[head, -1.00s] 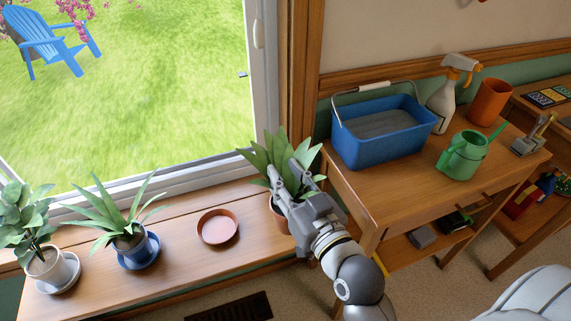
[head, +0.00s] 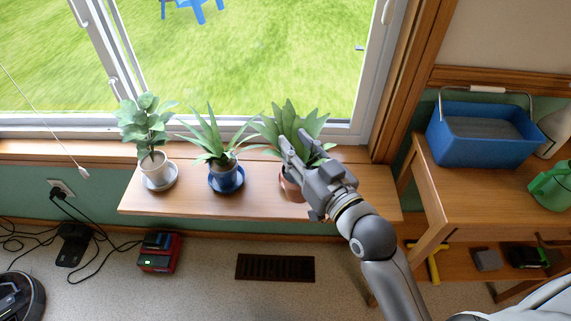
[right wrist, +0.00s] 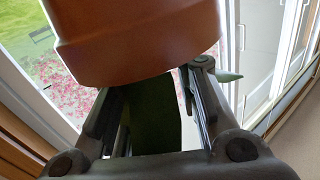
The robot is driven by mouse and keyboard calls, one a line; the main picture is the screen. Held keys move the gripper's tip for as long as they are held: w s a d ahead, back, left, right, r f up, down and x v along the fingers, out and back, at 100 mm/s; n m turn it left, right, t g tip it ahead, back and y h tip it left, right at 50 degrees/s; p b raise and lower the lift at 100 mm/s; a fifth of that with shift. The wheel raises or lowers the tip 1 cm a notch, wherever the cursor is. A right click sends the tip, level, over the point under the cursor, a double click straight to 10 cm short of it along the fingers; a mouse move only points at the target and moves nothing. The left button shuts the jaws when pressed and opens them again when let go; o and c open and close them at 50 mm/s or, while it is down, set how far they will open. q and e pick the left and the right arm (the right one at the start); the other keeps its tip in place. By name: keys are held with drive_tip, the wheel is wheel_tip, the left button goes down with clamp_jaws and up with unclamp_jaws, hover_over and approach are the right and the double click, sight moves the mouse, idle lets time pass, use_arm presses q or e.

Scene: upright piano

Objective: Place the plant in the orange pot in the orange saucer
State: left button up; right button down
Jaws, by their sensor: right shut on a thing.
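The plant in the orange pot (head: 290,190) is at the right of the row on the wooden window shelf (head: 350,195). My right gripper (head: 295,153) is shut on the plant among its leaves, above the pot. The right wrist view shows the orange pot (right wrist: 140,40) large at the top and dark green foliage (right wrist: 153,115) between the fingers. I cannot make out the orange saucer; the pot and gripper cover the place right of the blue pot. I cannot tell whether the pot touches anything beneath it. My left gripper is not in view.
A plant in a blue pot (head: 226,178) stands close on the left, its leaves near the held plant's. A plant in a white pot (head: 155,165) is further left. The window is behind. A wooden table (head: 470,190) with a blue bucket (head: 480,135) is right. The shelf's right end is clear.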

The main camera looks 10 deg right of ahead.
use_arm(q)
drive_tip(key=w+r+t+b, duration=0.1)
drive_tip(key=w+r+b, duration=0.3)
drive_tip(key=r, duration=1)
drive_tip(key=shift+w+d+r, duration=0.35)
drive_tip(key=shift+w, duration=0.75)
use_arm(e)
drive_tip(key=w+d+f, duration=0.3)
drive_tip(key=w+f, duration=0.8)
drive_tip(key=f, duration=0.1)
drive_tip(key=shift+w+d, duration=0.2)
drive_tip(key=shift+f, duration=0.1)
drive_tip(key=c, duration=1.5)
unclamp_jaws()
drive_tip(key=shift+f+b, duration=0.1)
drive_tip(key=shift+b, duration=0.2)
drive_tip(key=shift+c, duration=0.2)
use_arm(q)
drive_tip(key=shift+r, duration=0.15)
use_arm(e)
drive_tip(key=o, duration=0.4)
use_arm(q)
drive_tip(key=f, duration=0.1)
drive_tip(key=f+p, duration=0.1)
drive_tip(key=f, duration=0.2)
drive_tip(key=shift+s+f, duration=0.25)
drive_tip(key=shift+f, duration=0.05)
use_arm(e)
drive_tip(key=v, duration=1.2)
drive_tip(key=shift+a, duration=0.1)
